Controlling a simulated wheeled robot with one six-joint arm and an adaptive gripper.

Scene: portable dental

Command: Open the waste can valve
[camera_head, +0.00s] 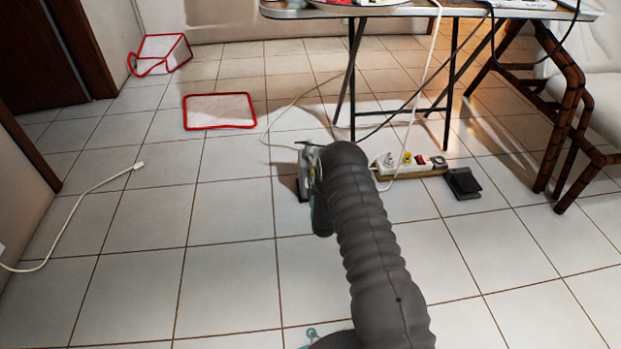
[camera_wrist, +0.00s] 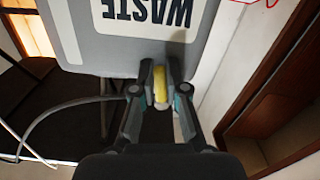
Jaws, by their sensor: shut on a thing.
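In the wrist view the grey waste can (camera_wrist: 100,48) fills the top, with its white "WASTE" label (camera_wrist: 147,10) upside down. A small yellow valve (camera_wrist: 160,78) with a pale end sits at the can's edge nearest my gripper. My gripper (camera_wrist: 160,92) has its two fingers on either side of this valve and is shut on it. The fingers hide the valve's sides. In the head view my gripper (camera_head: 306,172) shows only partly past my grey arm, and I cannot make out the can or the valve there.
In the head view a table (camera_head: 420,12) with thin black legs stands at the back, with a power strip (camera_head: 410,166) and a black pedal (camera_head: 463,183) on the floor. White cables (camera_head: 85,195) lie on the tiles. Red-edged items (camera_head: 219,110) lie back left. Front floor is clear.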

